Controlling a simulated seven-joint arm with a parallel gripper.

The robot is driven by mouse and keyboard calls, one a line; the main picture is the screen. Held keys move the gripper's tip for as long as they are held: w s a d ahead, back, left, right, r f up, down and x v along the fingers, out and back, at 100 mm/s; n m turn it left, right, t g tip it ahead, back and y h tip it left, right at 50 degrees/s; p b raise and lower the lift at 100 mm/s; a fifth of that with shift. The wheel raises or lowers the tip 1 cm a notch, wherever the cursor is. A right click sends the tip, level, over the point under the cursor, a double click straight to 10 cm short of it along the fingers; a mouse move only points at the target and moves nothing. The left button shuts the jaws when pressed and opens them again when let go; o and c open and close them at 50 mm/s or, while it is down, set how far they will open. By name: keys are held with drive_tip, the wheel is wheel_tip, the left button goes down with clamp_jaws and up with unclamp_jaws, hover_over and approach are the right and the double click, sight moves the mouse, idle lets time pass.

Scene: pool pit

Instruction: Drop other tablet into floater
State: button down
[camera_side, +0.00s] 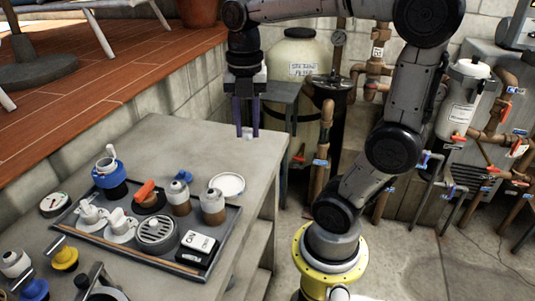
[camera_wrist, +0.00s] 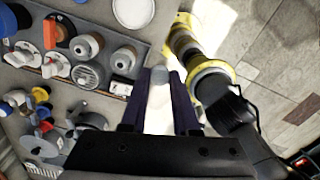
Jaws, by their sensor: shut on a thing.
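My gripper (camera_side: 248,132) has two purple fingers pointing down near the back right corner of the grey table. It is shut on a small whitish tablet (camera_wrist: 159,76), which shows between the fingertips in the wrist view. In the side view only a small pale bit of it shows at the fingertips. What looks like the floater (camera_side: 109,180) is a blue, round body with a white top part, at the back left of the tray, well left of my gripper. A blue thing at the upper left edge of the wrist view (camera_wrist: 8,20) seems to be the same one. Its opening is not clear.
The dark tray (camera_side: 215,262) holds white fittings, two bottles, a round grate (camera_side: 156,231) and a test box (camera_side: 197,246). A white round lid (camera_side: 227,184) lies by its back right corner. Yellow and blue valves crowd the front left. The table's back right (camera_side: 190,140) is clear.

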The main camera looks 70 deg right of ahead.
drive_tip(key=w+d+r+n, duration=0.1)
drive_tip(key=w+r, duration=0.6)
drive_tip(key=w, duration=0.4)
drive_tip(key=w+a+n, duration=0.2)
drive_tip(key=w, duration=1.5)
drive_tip(key=w+a+f+n, duration=0.1)
drive_tip(key=w+a+f, duration=0.2)
drive_tip(key=f, duration=0.4)
drive_tip(key=w+a+f+n, duration=0.1)
drive_tip(key=w+a+f, duration=0.2)
drive_tip(key=w+f, duration=0.3)
drive_tip(key=shift+w+f, duration=0.25)
drive_tip(key=shift+f, duration=1.05)
drive_tip(key=shift+a+f, duration=0.1)
drive_tip(key=shift+f, duration=0.3)
drive_tip(key=c, duration=0.6)
unclamp_jaws()
